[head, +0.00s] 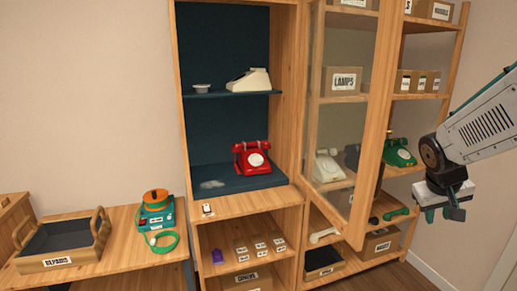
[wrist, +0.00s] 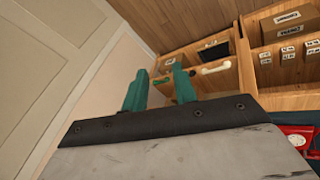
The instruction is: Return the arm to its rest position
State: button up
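My gripper (head: 443,213) hangs at the right of the head view, in front of the right-hand shelf unit and the bare wall. In the wrist view my gripper (wrist: 161,84) shows two teal fingers set apart, with nothing between them. It is open and empty, clear of the furniture as far as I can see. My arm (head: 485,125) comes in from the right edge of the head view.
The cabinet's glass door (head: 345,120) stands open, left of my gripper. A red phone (head: 252,158) sits inside the cabinet. A green phone (head: 399,153) and a green handset (head: 396,214) are on the right shelves. A tray (head: 65,243) and a teal device (head: 157,217) stand on the left table.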

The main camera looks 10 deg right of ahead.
jog(key=s+a+r+n+y, duration=0.1)
jog(key=s+a+r+y, duration=0.1)
jog(key=s+a, duration=0.7)
jog(key=s+a+r+n+g+y, duration=0.1)
jog(key=s+a+y, duration=0.1)
jog(key=s+a, duration=0.6)
jog(key=a, duration=0.6)
jog(key=shift+s+a+r+n+y, duration=0.3)
jog(key=shift+s+a+r+y, duration=0.05)
jog(key=shift+r+y, duration=0.05)
